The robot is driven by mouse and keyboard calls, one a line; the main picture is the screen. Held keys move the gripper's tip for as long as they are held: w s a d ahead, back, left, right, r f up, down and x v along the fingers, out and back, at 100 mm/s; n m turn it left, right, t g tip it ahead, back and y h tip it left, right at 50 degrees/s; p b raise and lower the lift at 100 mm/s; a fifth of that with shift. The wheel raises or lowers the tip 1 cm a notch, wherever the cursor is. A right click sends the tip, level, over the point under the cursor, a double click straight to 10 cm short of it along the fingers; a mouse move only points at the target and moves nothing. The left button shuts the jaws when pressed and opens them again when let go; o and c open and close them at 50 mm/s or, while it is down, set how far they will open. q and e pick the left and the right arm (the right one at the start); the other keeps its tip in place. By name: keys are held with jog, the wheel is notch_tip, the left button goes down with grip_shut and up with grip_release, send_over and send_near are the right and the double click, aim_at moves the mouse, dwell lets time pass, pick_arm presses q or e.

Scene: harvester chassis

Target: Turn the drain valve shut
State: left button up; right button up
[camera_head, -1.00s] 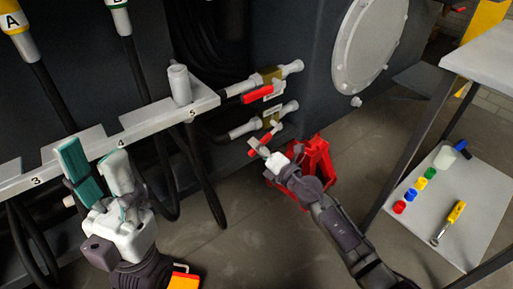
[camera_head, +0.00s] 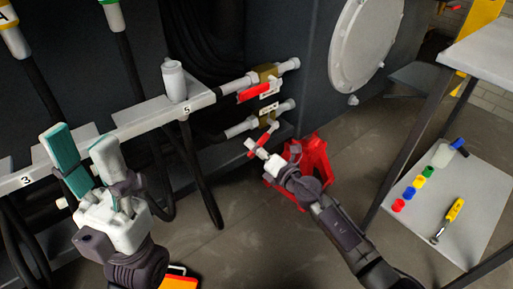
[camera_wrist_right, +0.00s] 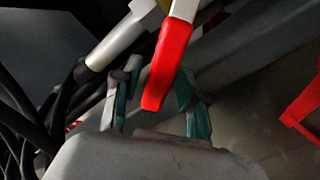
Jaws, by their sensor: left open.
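Two brass valves with red lever handles sit on pipes at the chassis wall. The upper red handle (camera_head: 255,93) lies along its pipe. The lower red handle (camera_head: 263,138) slants down and left, away from its pipe; I cannot read the tags to tell which is the drain valve. My right gripper (camera_head: 260,152) is at the lower handle's end. In the right wrist view, the red handle (camera_wrist_right: 166,70) reaches between the two teal-padded fingers, with gaps on both sides. My left gripper (camera_head: 82,150) is open and empty, in front of the grey rail.
A grey rail (camera_head: 140,120) with numbered spots and a pale cylinder (camera_head: 174,80) runs at left, with black hoses hanging below. A red stand (camera_head: 316,158) is behind my right gripper. A grey table (camera_head: 465,190) with coloured caps and a yellow-handled tool is at right.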

jog(key=shift+s+d+r, duration=0.1)
jog(key=v, duration=1.1)
jog(key=shift+s+d, duration=0.2)
jog(key=shift+s, duration=0.15)
